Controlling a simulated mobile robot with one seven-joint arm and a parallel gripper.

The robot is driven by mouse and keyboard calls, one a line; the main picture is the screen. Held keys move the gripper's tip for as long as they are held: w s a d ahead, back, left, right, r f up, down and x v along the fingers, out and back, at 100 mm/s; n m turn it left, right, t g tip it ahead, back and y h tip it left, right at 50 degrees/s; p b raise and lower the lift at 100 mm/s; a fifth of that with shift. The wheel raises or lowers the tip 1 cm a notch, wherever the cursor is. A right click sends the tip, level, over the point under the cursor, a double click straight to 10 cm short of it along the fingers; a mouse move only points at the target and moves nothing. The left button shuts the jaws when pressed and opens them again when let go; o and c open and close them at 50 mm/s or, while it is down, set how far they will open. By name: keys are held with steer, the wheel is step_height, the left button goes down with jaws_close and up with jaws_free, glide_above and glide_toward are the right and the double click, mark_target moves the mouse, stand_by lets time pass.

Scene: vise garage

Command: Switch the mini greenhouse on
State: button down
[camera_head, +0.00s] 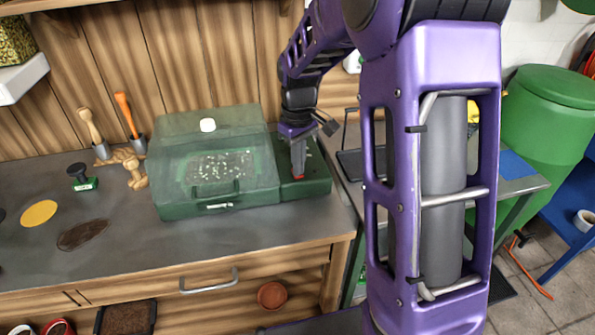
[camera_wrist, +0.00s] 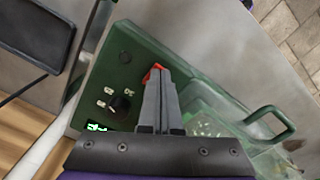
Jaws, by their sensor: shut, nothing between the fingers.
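The mini greenhouse (camera_head: 165,190) is a green box with a clear lid, standing on the grey workbench, its lid down. Its green control panel (camera_head: 318,187) is on the right side. In the wrist view the panel (camera_wrist: 140,45) carries a black knob (camera_wrist: 119,104), a dark round button (camera_wrist: 125,57) and a small lit green display (camera_wrist: 96,127). A red part (camera_wrist: 150,74), apparently a switch, shows at my fingertips and is partly hidden by them. My gripper (camera_head: 298,169) is shut and empty, pointing down at the red part; I cannot tell whether it touches it. The gripper also fills the wrist view's middle (camera_wrist: 158,75).
A black stamp (camera_head: 80,175) and a yellow disc (camera_head: 39,213) lie on the bench. A green bin (camera_head: 545,125) stands at the right.

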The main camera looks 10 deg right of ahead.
steer(key=shift+f, duration=0.2)
step_height(320, 180, up, 7)
steer(key=p, duration=0.5)
steer(key=shift+r+p, duration=0.1)
steer(key=shift+p, duration=0.25)
stand_by(0.4)
